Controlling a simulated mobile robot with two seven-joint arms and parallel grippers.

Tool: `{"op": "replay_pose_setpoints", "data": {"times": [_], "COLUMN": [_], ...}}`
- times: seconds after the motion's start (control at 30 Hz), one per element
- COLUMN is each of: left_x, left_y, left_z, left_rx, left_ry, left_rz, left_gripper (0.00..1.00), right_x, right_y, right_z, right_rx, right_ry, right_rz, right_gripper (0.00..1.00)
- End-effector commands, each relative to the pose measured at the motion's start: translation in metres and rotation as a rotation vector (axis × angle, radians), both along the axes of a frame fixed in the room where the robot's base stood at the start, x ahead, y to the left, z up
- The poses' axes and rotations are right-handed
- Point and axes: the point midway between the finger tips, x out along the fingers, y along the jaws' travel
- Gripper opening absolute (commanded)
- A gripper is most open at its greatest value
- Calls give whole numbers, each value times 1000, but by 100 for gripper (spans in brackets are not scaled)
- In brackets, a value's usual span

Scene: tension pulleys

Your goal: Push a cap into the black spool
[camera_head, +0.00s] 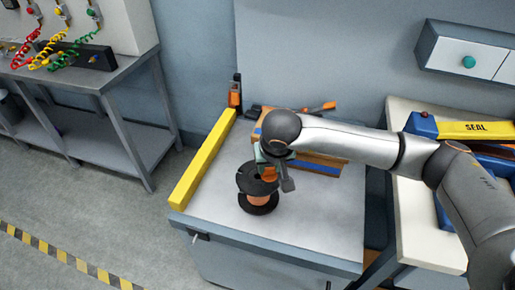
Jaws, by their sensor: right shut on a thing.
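The black spool (259,208) stands upright on the grey bench top, with two black flanges and an orange core between them. My right gripper (268,170) is over the top of the spool, its arm reaching in from the right. It is shut on an orange cap (268,175) at the spool's upper flange. The gripper and wrist partly hide the cap and the spool's top, so I cannot tell how deep the cap sits. My left gripper is not in view.
A yellow bar (203,162) runs along the bench's left edge. A wooden box (318,165) and orange-handled tools (322,108) lie behind the spool. A side table (418,236) at right holds blue bins and a yellow SEAL box (474,129). The bench front right is clear.

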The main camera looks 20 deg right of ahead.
Motion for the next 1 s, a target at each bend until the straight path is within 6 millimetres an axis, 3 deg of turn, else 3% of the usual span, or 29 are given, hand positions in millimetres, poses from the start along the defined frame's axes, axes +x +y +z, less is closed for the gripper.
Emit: {"op": "replay_pose_setpoints", "data": {"times": [0.03,0.13,0.4,0.67,1.0], "left_x": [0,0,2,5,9], "left_y": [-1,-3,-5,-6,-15], "left_z": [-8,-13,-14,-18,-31], "left_rx": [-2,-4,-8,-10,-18], "left_ry": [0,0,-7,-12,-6], "left_rz": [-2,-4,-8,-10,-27], "left_gripper": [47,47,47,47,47], "right_x": [14,30,45,44,44], "right_y": [5,10,16,16,16], "right_z": [8,26,45,32,-2], "right_rx": [1,4,9,9,10], "right_ry": [-9,-10,-8,-9,-9], "right_rz": [-12,-30,-51,-51,-51], "right_gripper": [0,0,0,0,0]}}
